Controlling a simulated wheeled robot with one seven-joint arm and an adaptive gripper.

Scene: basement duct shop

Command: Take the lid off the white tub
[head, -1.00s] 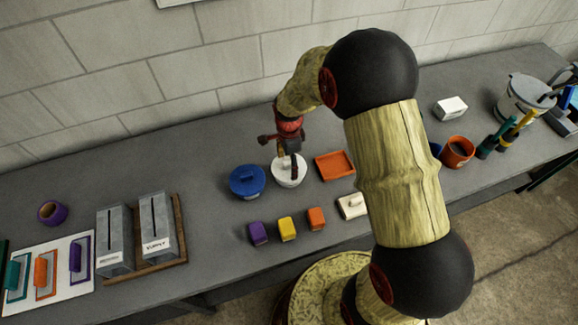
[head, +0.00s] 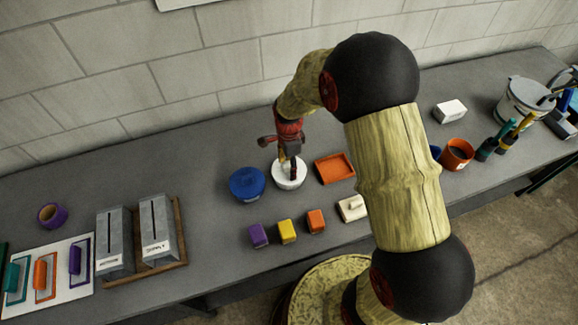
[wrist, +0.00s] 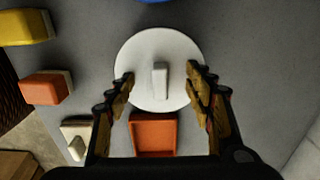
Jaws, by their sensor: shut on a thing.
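The white tub (head: 289,180) stands on the grey bench between a blue tub and an orange tray. Its round white lid (wrist: 148,52) with a raised bar handle (wrist: 160,80) shows from above in the wrist view. My gripper (head: 289,165) points down over it. The exact contact is hard to see. I cannot tell any gap between lid and tub; the tub's body is mostly hidden below the lid.
The blue tub (head: 247,184) is close on the left, the orange tray (head: 335,168) close on the right. Purple (head: 258,235), yellow (head: 287,231) and orange (head: 316,220) blocks and a cream block (head: 351,208) sit in front. Bare bench lies left of the blue tub.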

